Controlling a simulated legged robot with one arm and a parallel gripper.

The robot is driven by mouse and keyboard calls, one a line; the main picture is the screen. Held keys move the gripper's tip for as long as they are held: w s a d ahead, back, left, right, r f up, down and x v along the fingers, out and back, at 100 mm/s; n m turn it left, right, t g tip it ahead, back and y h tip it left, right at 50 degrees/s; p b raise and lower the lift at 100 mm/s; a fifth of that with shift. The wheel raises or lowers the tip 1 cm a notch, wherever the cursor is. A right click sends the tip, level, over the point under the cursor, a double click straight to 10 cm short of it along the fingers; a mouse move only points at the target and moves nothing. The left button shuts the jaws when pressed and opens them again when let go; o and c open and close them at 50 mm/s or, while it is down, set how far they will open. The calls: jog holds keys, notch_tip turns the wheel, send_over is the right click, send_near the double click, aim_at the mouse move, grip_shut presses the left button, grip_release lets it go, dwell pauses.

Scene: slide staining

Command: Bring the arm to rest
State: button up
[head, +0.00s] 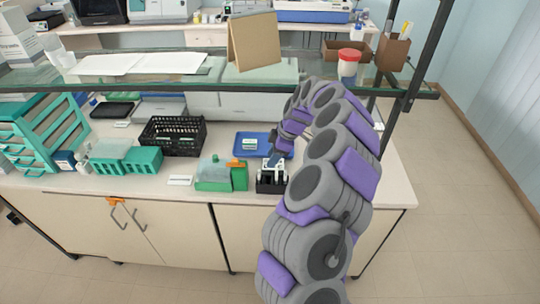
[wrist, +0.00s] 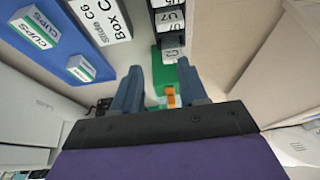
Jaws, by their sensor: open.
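My arm rises from the bottom of the head view, bends over the right part of the bench and reaches down to it. My gripper (wrist: 160,90) shows in the wrist view with its two blue-grey fingers apart and nothing between them. In the head view the gripper end (head: 277,158) is over the bench, between the blue tray (head: 241,149) and the small black rack (head: 271,187). The arm's links hide part of the bench's right side.
A green box (head: 213,184) with an orange part stands left of the black rack. A black basket (head: 171,150) and teal drawers (head: 50,139) are further left. A glass shelf (head: 200,84) crosses above the bench, close to my arm. A red-capped jar (head: 348,65) stands on it.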

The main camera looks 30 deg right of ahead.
dwell(0.3)
jog(key=a+r+y, duration=0.1)
jog(key=a+r, duration=0.8)
jog(key=a, duration=0.3)
jog(key=s+a+r+m+g, duration=0.1)
jog(key=s+a+r, duration=0.2)
jog(key=s+a, duration=0.25)
jog(key=s+a+r+g, duration=0.1)
jog(key=s+a+r, duration=0.2)
jog(key=s+a, duration=0.25)
jog(key=s+a+f+m+g+h, duration=0.1)
jog(key=s+m, duration=0.4)
jog(key=s, duration=0.8)
jog(key=s+a+f+m+g+h, duration=0.1)
jog(key=s+m+h, duration=0.2)
jog(key=s, duration=1)
jog(key=shift+s+f+m+h, duration=0.3)
jog(key=shift+f+m, duration=0.1)
jog(key=shift+m, duration=0.6)
